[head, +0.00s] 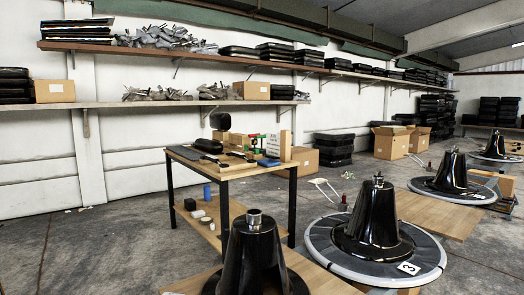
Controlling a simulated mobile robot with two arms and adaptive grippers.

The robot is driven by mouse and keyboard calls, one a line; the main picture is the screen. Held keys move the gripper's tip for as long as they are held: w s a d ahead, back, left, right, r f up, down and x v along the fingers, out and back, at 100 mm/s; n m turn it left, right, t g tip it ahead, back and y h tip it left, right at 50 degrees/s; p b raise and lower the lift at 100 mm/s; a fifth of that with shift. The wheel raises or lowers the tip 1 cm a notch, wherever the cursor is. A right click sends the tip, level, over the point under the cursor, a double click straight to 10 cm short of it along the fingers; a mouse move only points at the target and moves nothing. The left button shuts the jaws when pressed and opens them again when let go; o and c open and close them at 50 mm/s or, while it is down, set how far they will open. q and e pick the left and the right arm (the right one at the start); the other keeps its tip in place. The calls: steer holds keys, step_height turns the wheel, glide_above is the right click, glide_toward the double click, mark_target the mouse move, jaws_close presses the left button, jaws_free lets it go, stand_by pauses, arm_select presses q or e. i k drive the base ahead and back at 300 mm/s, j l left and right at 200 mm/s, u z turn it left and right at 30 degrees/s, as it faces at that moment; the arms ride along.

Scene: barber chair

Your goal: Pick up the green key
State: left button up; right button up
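A small green item (254,138) shows among tools on the wooden worktable (240,172), near the middle of the head view. It is too small to tell its exact shape, so I cannot be sure that it is the key. A blue item (268,162) lies in front on the tabletop. Neither of my grippers is in view.
A black chair base (252,255) stands in front of the worktable. Another black base (374,225) stands on a round grey platform (330,262) at right. Cardboard boxes (391,142) and black stacks line the wall. Grey floor (95,250) is open at left.

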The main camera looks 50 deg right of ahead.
mark_target(261, 136)
steer(key=z, duration=1.65)
